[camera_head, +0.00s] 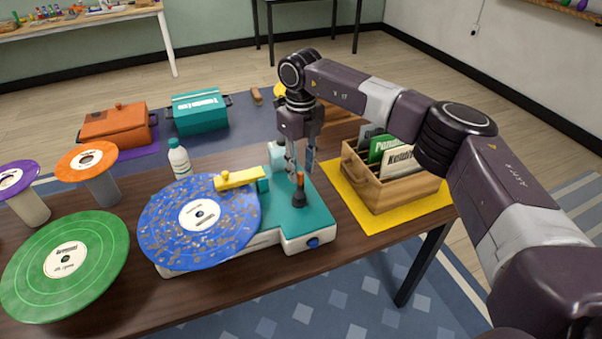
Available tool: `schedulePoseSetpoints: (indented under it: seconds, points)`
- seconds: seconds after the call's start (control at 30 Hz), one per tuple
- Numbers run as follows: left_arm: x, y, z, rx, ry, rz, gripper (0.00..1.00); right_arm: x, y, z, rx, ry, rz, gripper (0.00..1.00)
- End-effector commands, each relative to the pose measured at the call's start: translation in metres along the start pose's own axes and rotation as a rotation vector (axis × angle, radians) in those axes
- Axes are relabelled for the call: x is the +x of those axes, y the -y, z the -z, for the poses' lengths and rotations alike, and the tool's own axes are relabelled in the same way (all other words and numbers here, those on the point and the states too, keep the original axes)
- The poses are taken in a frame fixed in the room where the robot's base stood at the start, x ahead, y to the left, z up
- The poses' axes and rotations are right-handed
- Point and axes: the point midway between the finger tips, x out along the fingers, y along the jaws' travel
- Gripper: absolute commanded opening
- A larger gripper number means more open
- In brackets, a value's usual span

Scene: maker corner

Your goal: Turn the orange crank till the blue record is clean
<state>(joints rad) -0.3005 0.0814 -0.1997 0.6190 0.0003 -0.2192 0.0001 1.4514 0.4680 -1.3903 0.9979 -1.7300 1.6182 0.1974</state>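The blue record (167,229) lies on the teal and white cleaning machine (315,223) and is speckled with brownish dirt. A yellow arm (240,179) reaches over the record's edge. My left gripper is not in view.
A green record (99,264) is at the front left, with orange (70,163) and purple (12,186) discs on stands behind it. A bottle (179,160) stands behind the blue record. A wooden record crate (378,188) sits on a yellow mat (373,224) right of the machine.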

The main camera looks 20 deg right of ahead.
Motion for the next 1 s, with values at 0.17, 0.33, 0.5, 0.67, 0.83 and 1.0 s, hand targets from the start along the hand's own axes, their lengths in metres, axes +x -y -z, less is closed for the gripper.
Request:
schedulePoseSetpoints:
  seconds: [0.17,0.33,0.5,0.67,0.83,1.0]
  points:
    - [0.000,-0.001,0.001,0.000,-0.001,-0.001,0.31,-0.042,0.001,-0.001,0.001,0.005,0.000,0.31]
    - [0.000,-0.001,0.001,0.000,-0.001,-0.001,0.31,-0.073,0.001,-0.001,0.001,0.004,0.000,0.31]
    - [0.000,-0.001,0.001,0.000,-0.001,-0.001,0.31,-0.092,0.000,-0.001,0.001,0.002,-0.001,0.31]
    - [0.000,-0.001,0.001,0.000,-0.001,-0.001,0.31,-0.097,0.001,0.000,0.001,0.002,-0.001,0.31]
    - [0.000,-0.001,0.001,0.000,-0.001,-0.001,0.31,-0.097,0.001,0.000,0.001,0.002,-0.001,0.31]
    - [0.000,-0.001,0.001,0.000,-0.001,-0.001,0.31,-0.096,0.001,0.000,0.001,0.002,0.000,0.31]
